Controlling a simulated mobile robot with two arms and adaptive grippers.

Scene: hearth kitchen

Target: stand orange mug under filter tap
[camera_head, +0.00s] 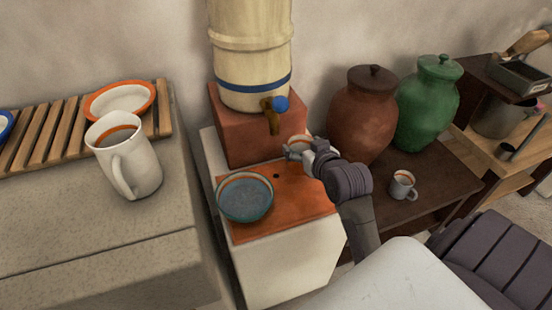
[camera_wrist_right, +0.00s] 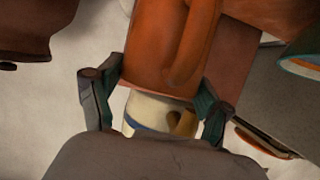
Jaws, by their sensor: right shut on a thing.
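The cream filter (camera_head: 250,50) with a blue band stands on a terracotta block (camera_head: 228,135). Its tap (camera_head: 272,118) with a blue knob sticks out in front, above an orange board (camera_head: 265,222). My right gripper (camera_head: 305,150) is shut on the orange mug (camera_head: 297,140), close to the block and a little right of the tap. The gripper hides most of the mug in the head view. In the wrist view the orange mug (camera_wrist_right: 152,55) is between both fingers, its handle showing. Whether it touches the board cannot be told. My left gripper is not in view.
A teal bowl (camera_head: 245,197) sits on the board's left part. A brown jar (camera_head: 362,115), a green jar (camera_head: 428,105) and a small grey mug (camera_head: 402,186) stand on the dark table at right. A white mug (camera_head: 135,165) stands on the left counter.

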